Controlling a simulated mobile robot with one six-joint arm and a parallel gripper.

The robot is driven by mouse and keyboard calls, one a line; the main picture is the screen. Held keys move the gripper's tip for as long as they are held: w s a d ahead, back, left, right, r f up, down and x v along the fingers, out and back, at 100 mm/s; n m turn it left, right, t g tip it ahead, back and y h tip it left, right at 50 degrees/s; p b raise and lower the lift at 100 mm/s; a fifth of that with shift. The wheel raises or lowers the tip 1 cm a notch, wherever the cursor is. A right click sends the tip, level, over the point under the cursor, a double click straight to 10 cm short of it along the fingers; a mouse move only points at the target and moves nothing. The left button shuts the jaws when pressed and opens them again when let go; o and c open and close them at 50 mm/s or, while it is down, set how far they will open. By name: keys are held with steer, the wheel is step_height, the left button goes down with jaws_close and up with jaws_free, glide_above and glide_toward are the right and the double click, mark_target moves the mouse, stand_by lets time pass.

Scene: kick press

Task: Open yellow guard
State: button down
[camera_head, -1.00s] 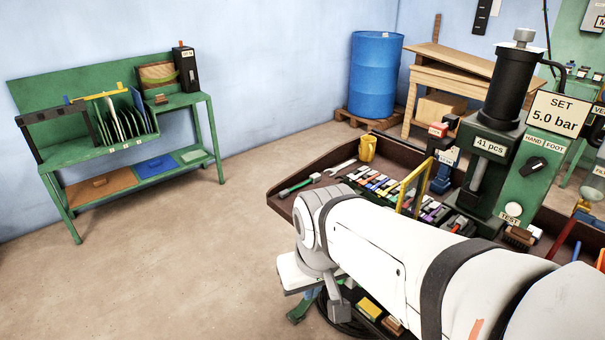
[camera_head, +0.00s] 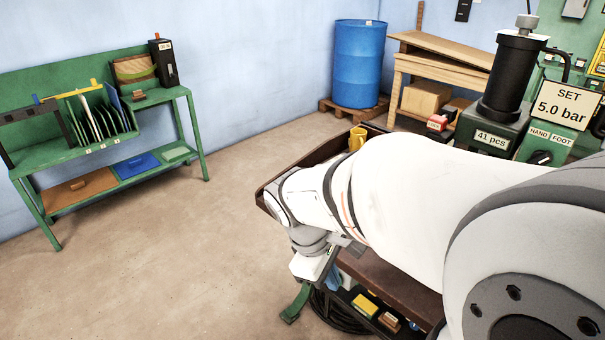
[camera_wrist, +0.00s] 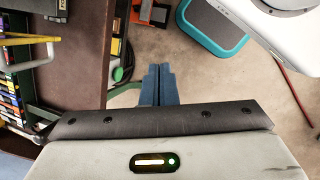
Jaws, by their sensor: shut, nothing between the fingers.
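A thin yellow bar (camera_wrist: 32,39), which looks like part of the yellow guard, runs in from the left edge of the wrist view. A grey bar lies just below it. In the head view my arm covers the place where the guard stands. My gripper (camera_wrist: 155,70) shows in the wrist view with its two blue-grey fingers together and nothing between them. It is to the right of the yellow bar and apart from it, over the bench's edge and the floor. Whether the guard is open or shut cannot be told.
The press (camera_head: 508,75) with its green control box stands on the brown bench (camera_head: 385,280). A yellow mug (camera_head: 357,138) is at the bench's far side. A teal-rimmed grey box (camera_wrist: 212,28) lies on the floor. Open floor lies left, toward a green rack (camera_head: 190,120).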

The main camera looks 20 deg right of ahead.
steer(key=w+d+f+n+h+b, duration=0.1)
steer(key=w+d+f+n+h, duration=0.2)
steer(key=w+d+n+h, duration=0.75)
steer(key=w+d+f+n+h+b, duration=0.1)
steer(key=w+f+n+h, duration=0.25)
steer(key=n, duration=1.35)
steer(key=d, duration=0.9)
steer(key=shift+s+p, duration=0.3)
steer(key=shift+p, duration=0.05)
steer(key=shift+w, duration=0.1)
steer(key=w+p, duration=0.1)
steer(key=w+m+g+p, duration=0.1)
steer(key=w, duration=0.1)
steer(key=w+g+p, duration=0.1)
steer(key=p, duration=0.1)
steer(key=shift+w+a, duration=0.25)
steer(key=shift+a, duration=0.15)
